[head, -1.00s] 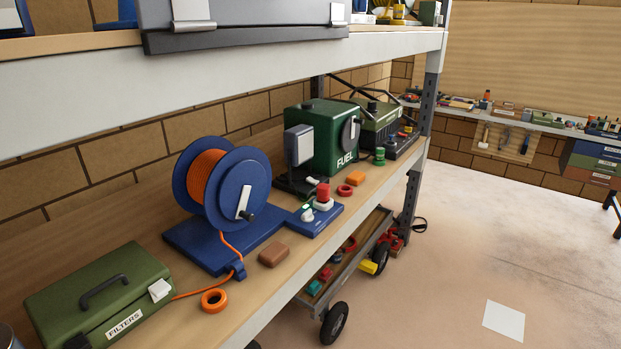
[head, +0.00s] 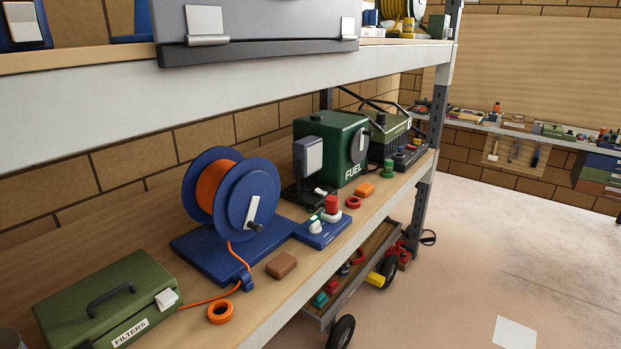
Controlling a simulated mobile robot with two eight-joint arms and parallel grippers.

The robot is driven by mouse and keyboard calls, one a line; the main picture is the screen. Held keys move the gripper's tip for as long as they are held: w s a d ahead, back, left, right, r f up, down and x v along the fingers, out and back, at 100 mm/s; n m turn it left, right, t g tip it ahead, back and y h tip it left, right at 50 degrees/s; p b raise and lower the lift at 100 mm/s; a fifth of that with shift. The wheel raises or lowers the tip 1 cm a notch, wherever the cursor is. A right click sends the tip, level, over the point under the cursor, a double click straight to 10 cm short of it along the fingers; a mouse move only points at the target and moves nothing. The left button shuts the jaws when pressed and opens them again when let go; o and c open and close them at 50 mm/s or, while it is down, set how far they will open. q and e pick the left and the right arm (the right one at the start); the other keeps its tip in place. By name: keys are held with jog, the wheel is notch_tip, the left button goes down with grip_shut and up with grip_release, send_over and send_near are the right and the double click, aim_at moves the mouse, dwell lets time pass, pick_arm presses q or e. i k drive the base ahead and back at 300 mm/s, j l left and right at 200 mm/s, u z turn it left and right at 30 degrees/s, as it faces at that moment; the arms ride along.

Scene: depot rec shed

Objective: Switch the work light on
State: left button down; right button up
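What looks like the work light (head: 308,157) stands on the middle shelf, a pale grey panel in a dark housing on a black base. A small white lever or switch (head: 321,191) shows at the front of its base. The panel looks pale grey, and I cannot tell whether it is lit. It stands just left of the green fuel can (head: 335,138), behind a blue control box (head: 322,234) with a red button (head: 331,203) and a white knob (head: 315,226). Neither of my grippers is in view.
A blue cable reel (head: 250,190) with orange cord stands left of the light. A green filters box (head: 95,300), an orange ring (head: 220,312) and a brown block (head: 281,265) lie nearer. An upper shelf (head: 250,85) overhangs them. Open floor (head: 450,270) is at right.

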aim_at(317, 191)
jog(key=i+l+u, duration=0.15)
jog(key=u, duration=0.65)
jog(key=i+l+u, duration=0.2)
jog(key=l+u, duration=0.25)
jog(key=l, duration=0.15)
jog(key=i+l+u, duration=0.2)
jog(key=l, duration=0.15)
jog(key=l+u, duration=0.25)
jog(key=l, duration=1.55)
jog(key=i+l, duration=0.15)
jog(key=l, duration=0.55)
